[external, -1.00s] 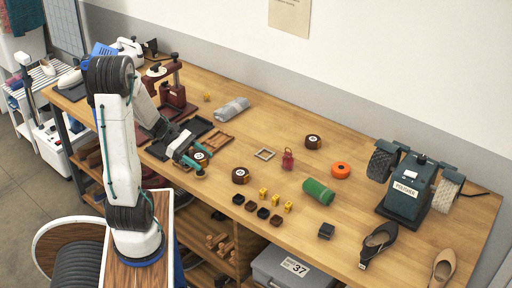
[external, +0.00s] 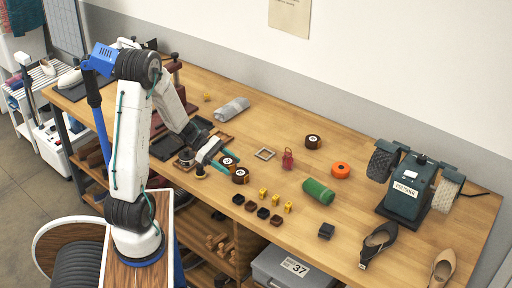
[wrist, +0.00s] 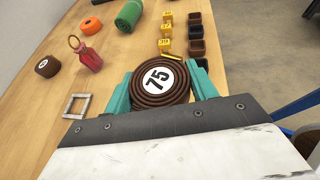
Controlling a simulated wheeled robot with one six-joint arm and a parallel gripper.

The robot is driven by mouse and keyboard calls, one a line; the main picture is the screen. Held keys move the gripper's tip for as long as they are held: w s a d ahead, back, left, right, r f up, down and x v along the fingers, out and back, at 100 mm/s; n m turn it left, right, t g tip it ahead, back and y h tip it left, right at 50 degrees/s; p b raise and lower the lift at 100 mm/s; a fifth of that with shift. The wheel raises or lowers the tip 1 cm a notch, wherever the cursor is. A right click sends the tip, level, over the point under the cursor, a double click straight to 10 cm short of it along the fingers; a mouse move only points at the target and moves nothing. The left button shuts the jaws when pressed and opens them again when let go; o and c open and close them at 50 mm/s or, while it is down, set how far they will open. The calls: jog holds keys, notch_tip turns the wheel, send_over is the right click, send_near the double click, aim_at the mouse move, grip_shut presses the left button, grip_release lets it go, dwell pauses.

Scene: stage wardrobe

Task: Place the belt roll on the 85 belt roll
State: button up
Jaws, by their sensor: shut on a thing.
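My gripper (wrist: 160,84) is shut on a brown coiled belt roll (wrist: 158,82), with one teal finger on each side. The roll's white label reads 75. In the external view my gripper (external: 222,160) holds this roll (external: 229,161) just behind and left of another brown roll (external: 240,176) on the bench. I cannot tell the gap between them. That bench roll seems hidden behind the held one in the wrist view. I cannot read the labels of the bench rolls clearly.
An orange roll (external: 340,170), a green roll (external: 318,191), a red bottle (external: 288,160) and a grey frame (external: 264,154) lie to the right. Several small yellow and dark blocks (external: 263,213) sit near the front edge. A polisher (external: 409,188) stands far right.

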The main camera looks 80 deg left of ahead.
aim_at(240, 172)
jog(key=w, duration=0.1)
jog(key=w+a, duration=0.1)
jog(key=w, duration=0.2)
jog(key=shift+w+a+f, duration=0.2)
jog(key=shift+a+f, duration=0.05)
jog(key=shift+a, duration=0.15)
jog(key=shift+w+f, duration=0.1)
jog(key=shift+f, duration=1.65)
jog(key=shift+f, duration=0.1)
jog(key=o, duration=1)
jog(key=shift+o, duration=0.2)
